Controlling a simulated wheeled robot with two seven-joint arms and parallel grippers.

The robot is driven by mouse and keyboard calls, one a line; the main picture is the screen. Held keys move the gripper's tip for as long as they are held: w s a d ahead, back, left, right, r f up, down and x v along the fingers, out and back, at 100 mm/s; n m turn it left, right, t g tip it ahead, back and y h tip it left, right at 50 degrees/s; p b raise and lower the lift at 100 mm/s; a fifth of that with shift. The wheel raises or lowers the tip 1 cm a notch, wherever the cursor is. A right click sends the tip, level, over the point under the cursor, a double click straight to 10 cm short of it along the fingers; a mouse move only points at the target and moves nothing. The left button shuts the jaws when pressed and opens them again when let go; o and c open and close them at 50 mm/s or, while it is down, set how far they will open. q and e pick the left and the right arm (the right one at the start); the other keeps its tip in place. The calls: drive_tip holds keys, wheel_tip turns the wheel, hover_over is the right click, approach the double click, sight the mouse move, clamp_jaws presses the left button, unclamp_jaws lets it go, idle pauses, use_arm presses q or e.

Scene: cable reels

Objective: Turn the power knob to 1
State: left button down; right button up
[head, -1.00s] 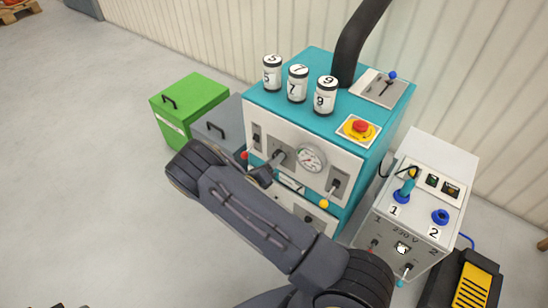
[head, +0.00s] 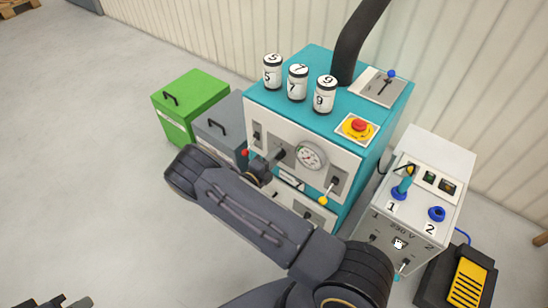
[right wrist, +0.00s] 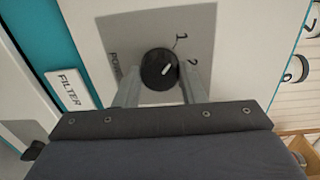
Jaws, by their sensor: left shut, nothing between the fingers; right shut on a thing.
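The power knob (right wrist: 159,69) is a round black dial with a short white pointer, on a grey plate on the teal machine's front. In the right wrist view the pointer slants up and right, roughly toward the 1 mark (right wrist: 180,37). The 2 mark (right wrist: 193,62) is further right. My right gripper (right wrist: 160,83) is shut on the knob, one finger on each side. In the head view my right gripper (head: 273,163) is at the front panel left of the gauge, and the knob is mostly hidden. My left gripper (head: 62,302) is shut and empty at the bottom left edge.
The teal machine (head: 290,120) carries numbered canisters (head: 298,83), a gauge (head: 311,156) and a red emergency button (head: 358,126). A white power box (head: 432,155) and a yellow pedal (head: 468,282) stand right. Green (head: 190,98) and grey boxes stand left. Open floor lies left.

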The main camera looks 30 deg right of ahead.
idle(0.5)
drive_tip(key=o, duration=1)
drive_tip(key=p+v, duration=0.1)
drive_tip(key=v, duration=0.6)
drive_tip(key=shift+s+a, duration=0.2)
drive_tip(key=shift+a, duration=0.15)
